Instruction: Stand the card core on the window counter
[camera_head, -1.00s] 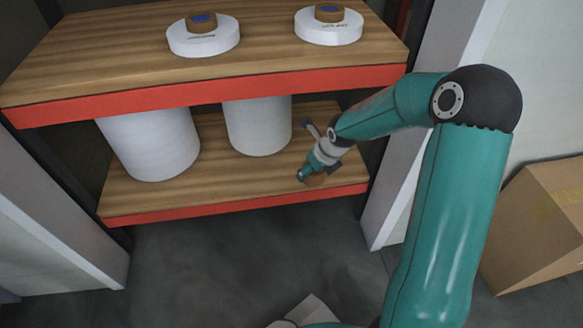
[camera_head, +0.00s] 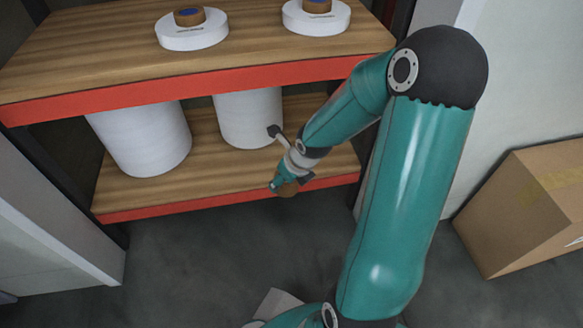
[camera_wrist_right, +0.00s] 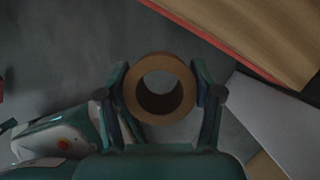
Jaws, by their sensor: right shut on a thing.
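The card core (camera_wrist_right: 183,112) is a short brown cardboard tube, seen nearly end-on in the right wrist view. My right gripper (camera_wrist_right: 160,85) is shut on it, with one finger on either side. The gripper is just in front of the lower shelf's red edge. My left gripper is not in view. I cannot make out a window counter in these frames.
A wooden rack with red edges has an upper shelf (camera_head: 120,65) and a lower shelf (camera_head: 205,170). White discs (camera_head: 192,37) with brown cores lie on top, and white rolls (camera_head: 140,138) stand below. A cardboard box (camera_head: 520,205) stands at the right. Grey floor lies in front.

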